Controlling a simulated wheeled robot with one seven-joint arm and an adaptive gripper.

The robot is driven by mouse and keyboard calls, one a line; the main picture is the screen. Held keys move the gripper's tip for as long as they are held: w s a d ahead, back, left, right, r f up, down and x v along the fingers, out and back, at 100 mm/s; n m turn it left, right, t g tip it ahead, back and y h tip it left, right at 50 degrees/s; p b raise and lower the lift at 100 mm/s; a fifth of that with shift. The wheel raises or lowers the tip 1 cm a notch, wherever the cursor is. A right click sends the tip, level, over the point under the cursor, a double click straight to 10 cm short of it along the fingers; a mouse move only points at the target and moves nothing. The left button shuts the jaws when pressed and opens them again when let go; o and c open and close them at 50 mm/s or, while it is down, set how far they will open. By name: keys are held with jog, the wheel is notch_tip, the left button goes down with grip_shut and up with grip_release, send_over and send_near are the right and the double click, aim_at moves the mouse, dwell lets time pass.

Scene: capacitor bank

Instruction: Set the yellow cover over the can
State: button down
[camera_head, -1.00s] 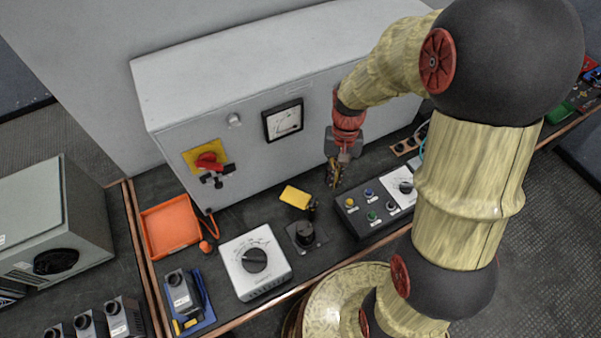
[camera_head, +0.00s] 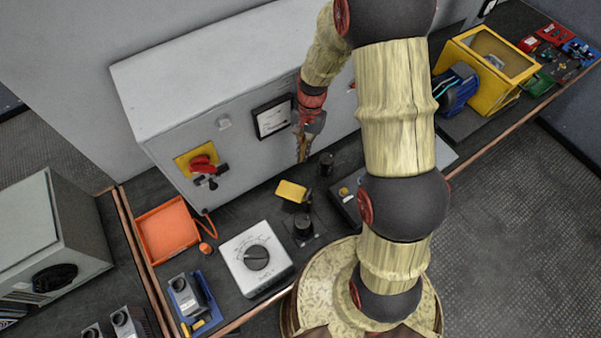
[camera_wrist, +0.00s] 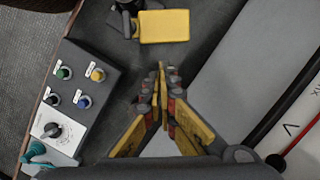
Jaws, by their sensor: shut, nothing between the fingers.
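The yellow cover (camera_head: 291,191) is a small flat-looking piece near the middle of the bench, in front of the grey cabinet. It also shows at the top of the wrist view (camera_wrist: 165,26), with a dark part at its left edge. A black cylinder (camera_head: 303,226) stands on a dark square plate just in front of the cover. Another dark cylinder (camera_head: 327,163) stands behind and right of it. I cannot tell which is the can. My gripper (camera_head: 302,158) is shut and empty, apart from the cover; its fingertips (camera_wrist: 161,67) meet in the wrist view.
A white dial box (camera_head: 256,259) stands left of the black cylinder, and an orange tray (camera_head: 167,230) farther left. The grey cabinet (camera_head: 215,80) with meter and red switch rises close behind my gripper. A button box (camera_wrist: 80,88) lies on the other side.

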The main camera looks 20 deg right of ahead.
aim_at(293, 191)
jog(key=b+x, duration=0.1)
jog(key=x, duration=0.9)
